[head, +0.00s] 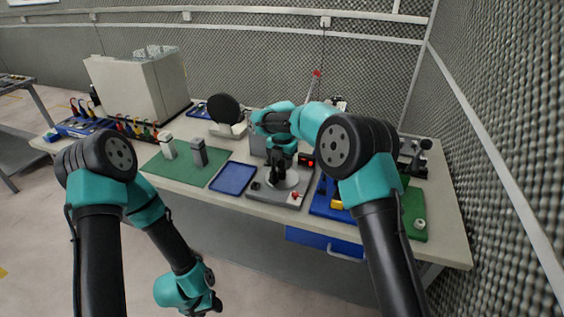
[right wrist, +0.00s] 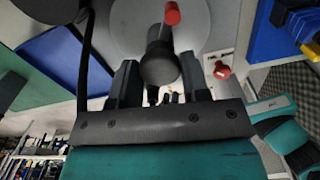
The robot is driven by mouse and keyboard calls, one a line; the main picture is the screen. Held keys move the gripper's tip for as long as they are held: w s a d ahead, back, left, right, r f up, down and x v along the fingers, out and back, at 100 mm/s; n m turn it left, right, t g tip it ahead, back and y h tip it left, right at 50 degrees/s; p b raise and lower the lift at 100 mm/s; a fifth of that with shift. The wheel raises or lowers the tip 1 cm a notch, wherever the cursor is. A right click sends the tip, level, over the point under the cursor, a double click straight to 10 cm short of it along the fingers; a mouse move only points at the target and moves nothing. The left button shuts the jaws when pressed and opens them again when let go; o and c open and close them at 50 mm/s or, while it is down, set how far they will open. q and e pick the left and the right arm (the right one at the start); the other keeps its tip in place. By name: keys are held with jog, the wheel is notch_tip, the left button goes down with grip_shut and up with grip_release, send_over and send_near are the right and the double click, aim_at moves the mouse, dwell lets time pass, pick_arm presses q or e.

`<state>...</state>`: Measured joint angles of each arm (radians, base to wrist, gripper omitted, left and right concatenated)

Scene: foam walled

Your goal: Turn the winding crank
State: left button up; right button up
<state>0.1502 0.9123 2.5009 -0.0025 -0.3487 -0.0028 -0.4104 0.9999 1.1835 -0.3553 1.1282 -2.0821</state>
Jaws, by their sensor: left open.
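The winding crank shows in the right wrist view as a black knob (right wrist: 160,66) over a round grey disc (right wrist: 135,30). In the head view the disc (head: 291,181) sits on a grey base plate (head: 262,196), partly hidden by my right gripper. My right gripper (head: 277,174) points down over the disc. In the right wrist view its two fingers (right wrist: 158,84) stand on either side of the black knob; I cannot tell if they press on it. My left gripper (head: 207,303) is open and empty, low in front of the table.
A red-topped knob (right wrist: 222,70) stands on the base plate beside the disc. A blue tray (head: 233,178) lies to its left, a green mat (head: 178,169) beyond it. A blue panel (head: 327,202) is to the right. A mesh wall (head: 500,150) closes the right side.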

jog(key=c, duration=0.4)
jog(key=shift+m, duration=0.7)
